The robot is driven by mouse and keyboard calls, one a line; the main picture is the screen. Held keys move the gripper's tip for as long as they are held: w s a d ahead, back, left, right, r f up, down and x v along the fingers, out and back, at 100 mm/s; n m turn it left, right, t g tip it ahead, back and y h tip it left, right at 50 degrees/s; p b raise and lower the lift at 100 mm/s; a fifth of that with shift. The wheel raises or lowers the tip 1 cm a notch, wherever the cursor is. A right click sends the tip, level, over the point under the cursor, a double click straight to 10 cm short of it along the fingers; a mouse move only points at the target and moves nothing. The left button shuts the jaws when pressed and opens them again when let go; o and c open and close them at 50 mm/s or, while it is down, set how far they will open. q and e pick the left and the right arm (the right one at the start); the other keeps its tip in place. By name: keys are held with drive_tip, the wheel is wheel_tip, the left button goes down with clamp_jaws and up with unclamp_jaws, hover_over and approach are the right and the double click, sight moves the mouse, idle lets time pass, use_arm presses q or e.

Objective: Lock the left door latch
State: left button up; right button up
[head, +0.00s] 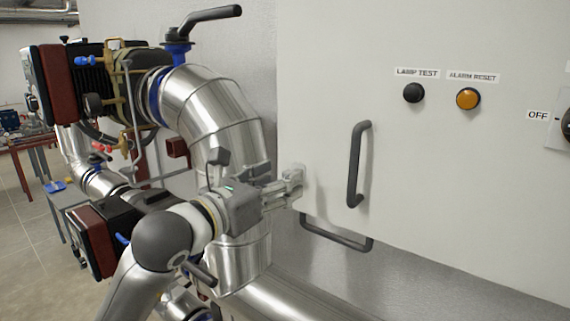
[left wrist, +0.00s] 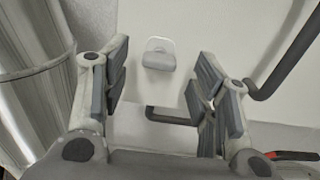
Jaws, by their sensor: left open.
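The left door latch is a small pale piece near the door's left edge; in the left wrist view the latch (left wrist: 159,54) shows between my fingers and a little beyond them. In the head view the latch is mostly hidden by my fingers. My left gripper (head: 292,184) is at the left edge of the white cabinet door (head: 330,80). In the left wrist view my left gripper (left wrist: 160,88) has its fingers spread apart, with nothing held between them. I cannot tell whether a finger touches the door. My right gripper is not in view.
A dark vertical door handle (head: 355,165) stands out just right of the gripper. A dark horizontal handle (head: 335,236) lies below the door. Steel pipes (head: 215,110) stand close on the left. A black button (head: 413,93) and an orange button (head: 468,98) are higher on the door.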

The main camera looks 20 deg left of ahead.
use_arm(q)
drive_tip(key=x, duration=0.2)
drive_tip(key=shift+w+d+p, duration=0.1)
drive_tip(key=shift+w+p, duration=0.15)
drive_tip(key=shift+p, duration=0.1)
drive_tip(key=shift+c, duration=0.5)
drive_tip(key=c, duration=0.9)
